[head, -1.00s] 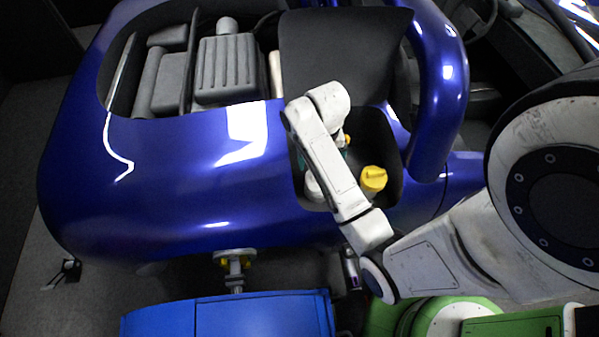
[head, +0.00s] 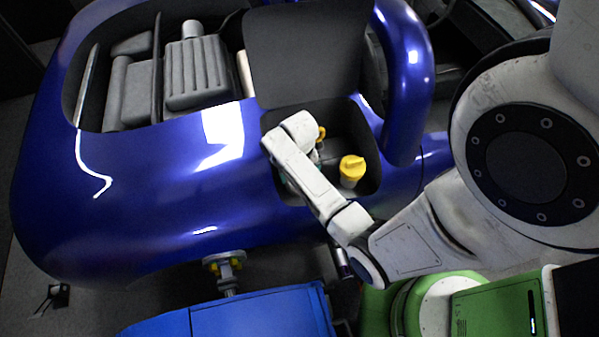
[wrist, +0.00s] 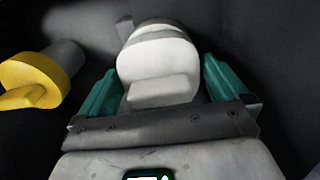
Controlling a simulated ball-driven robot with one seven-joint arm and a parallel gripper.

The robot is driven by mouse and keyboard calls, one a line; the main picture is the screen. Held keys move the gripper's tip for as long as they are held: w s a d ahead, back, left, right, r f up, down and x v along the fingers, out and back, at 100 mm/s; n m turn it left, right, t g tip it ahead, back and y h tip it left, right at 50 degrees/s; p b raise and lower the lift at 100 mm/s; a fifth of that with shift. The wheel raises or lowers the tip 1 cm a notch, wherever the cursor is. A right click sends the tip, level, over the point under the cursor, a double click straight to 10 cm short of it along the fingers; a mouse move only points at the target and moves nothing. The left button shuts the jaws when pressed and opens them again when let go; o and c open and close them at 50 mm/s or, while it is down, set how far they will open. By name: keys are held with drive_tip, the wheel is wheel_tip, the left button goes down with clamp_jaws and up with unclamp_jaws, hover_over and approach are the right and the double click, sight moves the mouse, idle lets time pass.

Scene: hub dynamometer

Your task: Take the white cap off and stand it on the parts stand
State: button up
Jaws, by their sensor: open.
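The white cap (wrist: 158,65) fills the middle of the wrist view, a round top with a raised grip bar across it. My gripper (wrist: 161,75) is open, with one teal finger on each side of the cap. I cannot tell whether the fingers touch it. In the head view my arm reaches into the dark open compartment (head: 365,125) of the blue car, and my wrist link hides the cap and most of the gripper. I cannot make out the parts stand for certain in either view.
A yellow cap (head: 352,166) on a pale neck stands right of my arm; it is left of my gripper in the wrist view (wrist: 32,78). The black lid (head: 305,55) stands raised behind. A blue cabinet (head: 260,315) is in front of the car (head: 150,190).

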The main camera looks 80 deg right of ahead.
drive_tip(key=c, duration=0.9)
drive_tip(key=shift+r, duration=0.15)
